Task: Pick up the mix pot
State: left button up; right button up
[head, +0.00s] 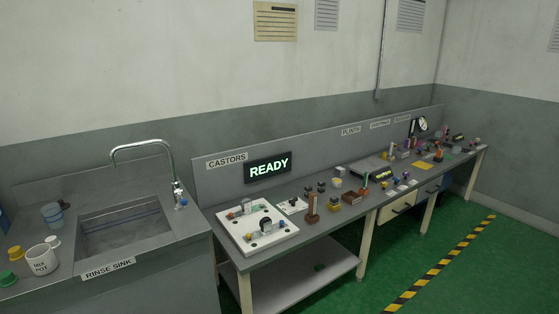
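The mix pot (41,261) is a white mug-like pot with dark "MIX POT" lettering. It stands upright on the steel sink counter at the far left of the head view, left of the sink basin. A small white round thing (53,242) is close behind its right side; I cannot tell whether it is part of the pot. Neither of my grippers is in view, and nothing is holding the pot.
A yellow-lidded item (16,254) and a green lid (7,279) are close beside the pot. A blue-grey jug (52,214) stands behind. The rinse sink (125,230) with its tall tap (145,146) is to the right. A cluttered workbench (262,257) runs beyond; green floor is clear at right.

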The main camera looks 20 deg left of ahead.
aim_at(41, 260)
jog(key=u, duration=0.8)
jog(key=i, duration=1.2)
jog(key=u, duration=0.75)
jog(key=i, duration=0.25)
jog(key=u, duration=0.15)
